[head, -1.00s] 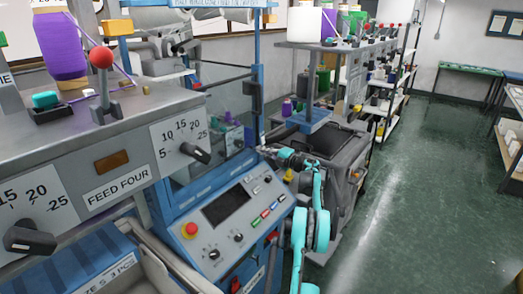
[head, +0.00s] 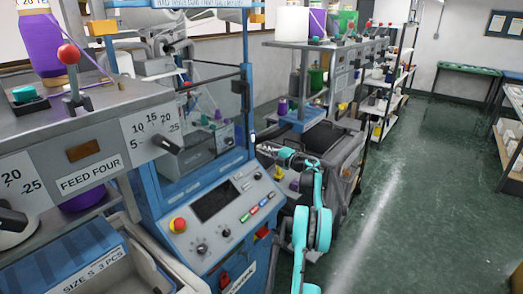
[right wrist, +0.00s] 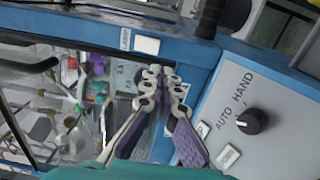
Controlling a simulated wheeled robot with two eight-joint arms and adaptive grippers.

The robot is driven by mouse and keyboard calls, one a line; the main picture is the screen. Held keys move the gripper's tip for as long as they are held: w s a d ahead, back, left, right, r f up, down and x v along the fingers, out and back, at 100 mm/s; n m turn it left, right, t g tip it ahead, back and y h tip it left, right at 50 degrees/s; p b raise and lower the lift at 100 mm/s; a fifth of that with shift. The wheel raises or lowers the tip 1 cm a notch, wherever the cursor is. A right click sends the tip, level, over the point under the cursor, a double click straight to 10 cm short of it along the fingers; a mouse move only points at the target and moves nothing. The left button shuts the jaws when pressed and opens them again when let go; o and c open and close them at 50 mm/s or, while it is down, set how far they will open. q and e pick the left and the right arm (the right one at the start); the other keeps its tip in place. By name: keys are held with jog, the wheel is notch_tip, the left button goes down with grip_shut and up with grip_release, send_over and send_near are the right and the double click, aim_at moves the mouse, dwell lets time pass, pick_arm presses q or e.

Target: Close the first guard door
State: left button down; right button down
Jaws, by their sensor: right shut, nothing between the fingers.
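The first guard door (head: 205,150) is a clear panel in a blue frame on the near knitting machine, above its control panel. It also shows in the right wrist view (right wrist: 40,110), with coloured parts visible through it. A black handle (head: 241,90) stands at its upper right and also shows at the top of the wrist view (right wrist: 210,18). My right gripper (head: 261,148) is beside the machine's right edge, below the handle. In the wrist view its fingers (right wrist: 160,78) are together and empty, before the blue frame. I cannot tell contact or whether the door is fully closed. My left gripper is out of view.
The sloping control panel (head: 222,215) has a red button and several knobs. A feed shelf (head: 95,130) with dial labels juts out at left. A second machine (head: 320,140) stands close behind my right arm. The green floor (head: 400,215) at right is clear.

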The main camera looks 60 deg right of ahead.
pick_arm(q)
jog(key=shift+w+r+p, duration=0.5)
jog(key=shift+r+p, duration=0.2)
pick_arm(e)
jog(key=s+d, duration=0.6)
jog(key=shift+f, duration=0.2)
jog(key=shift+f, duration=0.1)
